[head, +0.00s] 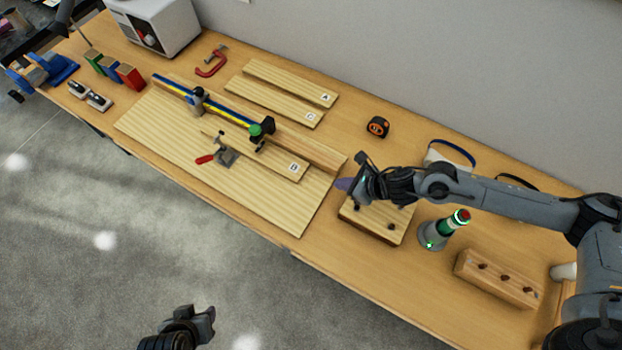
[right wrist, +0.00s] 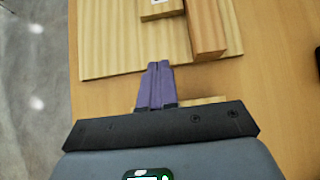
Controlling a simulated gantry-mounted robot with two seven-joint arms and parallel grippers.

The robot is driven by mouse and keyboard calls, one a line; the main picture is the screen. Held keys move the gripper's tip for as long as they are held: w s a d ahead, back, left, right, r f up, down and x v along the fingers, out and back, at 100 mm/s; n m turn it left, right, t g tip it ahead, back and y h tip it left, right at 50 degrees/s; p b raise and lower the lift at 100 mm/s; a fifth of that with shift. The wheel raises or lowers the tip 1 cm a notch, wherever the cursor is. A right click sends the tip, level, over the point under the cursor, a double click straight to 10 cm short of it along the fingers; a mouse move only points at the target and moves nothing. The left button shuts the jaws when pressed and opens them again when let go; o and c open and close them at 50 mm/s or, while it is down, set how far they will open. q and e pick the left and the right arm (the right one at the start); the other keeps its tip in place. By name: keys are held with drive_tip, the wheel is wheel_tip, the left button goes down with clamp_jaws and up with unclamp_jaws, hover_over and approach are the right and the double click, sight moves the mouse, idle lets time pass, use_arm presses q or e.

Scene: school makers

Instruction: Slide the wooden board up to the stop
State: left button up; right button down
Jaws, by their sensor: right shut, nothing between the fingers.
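The wooden board with a label (head: 282,164) lies flat on a large pale base panel (head: 265,208), along a wooden fence (head: 310,150). My right gripper (head: 344,184) is shut and empty, beyond the board's right end. In the right wrist view its purple fingers (right wrist: 157,84) point toward the board's near end (right wrist: 161,9), with a gap between. My left gripper (head: 208,318) hangs over the floor; its jaws are unclear.
A red-handled toggle clamp (head: 222,156) stands at the board's front side. Two spare boards (head: 288,82) (head: 270,104) lie behind the fence. A wooden block with dark knobs (head: 375,222), a green-lit beacon (head: 446,228) and a holed block (head: 497,279) stand right. An orange tape measure (head: 377,127) lies behind.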

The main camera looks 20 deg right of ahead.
drive_tip(key=x, duration=0.8)
drive_tip(key=shift+w+a+f, duration=0.15)
drive_tip(key=shift+a+f, duration=0.05)
drive_tip(key=shift+w+a+f, duration=0.2)
drive_tip(key=shift+w+a, duration=0.8)
drive_tip(key=shift+w, duration=0.25)
drive_tip(key=shift+w+a, duration=0.4)
drive_tip(key=shift+w, duration=0.1)
